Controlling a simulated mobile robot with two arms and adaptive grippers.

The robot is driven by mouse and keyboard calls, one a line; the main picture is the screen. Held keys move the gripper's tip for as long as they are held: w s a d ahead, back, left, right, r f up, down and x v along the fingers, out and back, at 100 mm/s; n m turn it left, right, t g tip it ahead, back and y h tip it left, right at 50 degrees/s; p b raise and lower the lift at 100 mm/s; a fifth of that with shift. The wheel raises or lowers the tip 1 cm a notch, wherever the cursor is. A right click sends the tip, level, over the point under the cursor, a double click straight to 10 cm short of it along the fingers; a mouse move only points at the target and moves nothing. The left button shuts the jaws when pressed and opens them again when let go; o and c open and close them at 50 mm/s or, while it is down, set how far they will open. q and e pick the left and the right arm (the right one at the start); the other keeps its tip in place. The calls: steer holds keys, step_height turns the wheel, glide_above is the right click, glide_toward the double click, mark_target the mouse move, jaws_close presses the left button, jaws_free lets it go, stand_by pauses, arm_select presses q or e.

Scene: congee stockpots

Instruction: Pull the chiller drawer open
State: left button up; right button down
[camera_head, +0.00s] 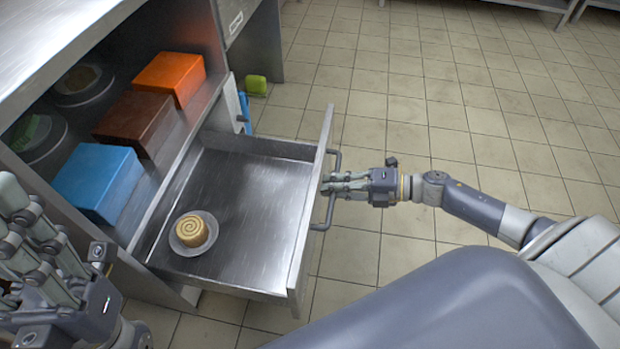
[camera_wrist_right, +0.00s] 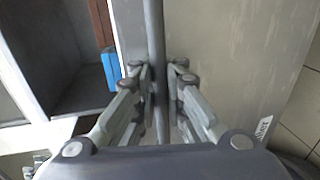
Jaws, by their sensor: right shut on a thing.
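The chiller drawer (camera_head: 253,188) is a steel drawer standing pulled out from the counter in the head view. My right gripper (camera_head: 330,184) is shut on the drawer handle (camera_head: 329,214), a grey bar on the drawer's front panel. In the right wrist view the handle bar (camera_wrist_right: 158,75) runs between the two fingers. My left gripper (camera_head: 35,240) is at the lower left, near the counter; its fingers overlap and its opening is unclear.
Above the drawer, a shelf holds a blue box (camera_head: 98,182), a brown box (camera_head: 137,122) and an orange box (camera_head: 169,78). A green object (camera_head: 256,84) and a blue item (camera_head: 244,112) are beyond the drawer. The tiled floor (camera_head: 440,110) to the right is clear.

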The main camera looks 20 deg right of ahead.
steer(key=shift+v, duration=1.15)
steer(key=shift+f, duration=0.15)
steer(key=c, duration=1.9)
jaws_free()
steer(key=shift+c, duration=0.2)
steer(key=shift+d, duration=0.1)
steer(key=v, duration=1.2)
steer(key=shift+f, duration=0.1)
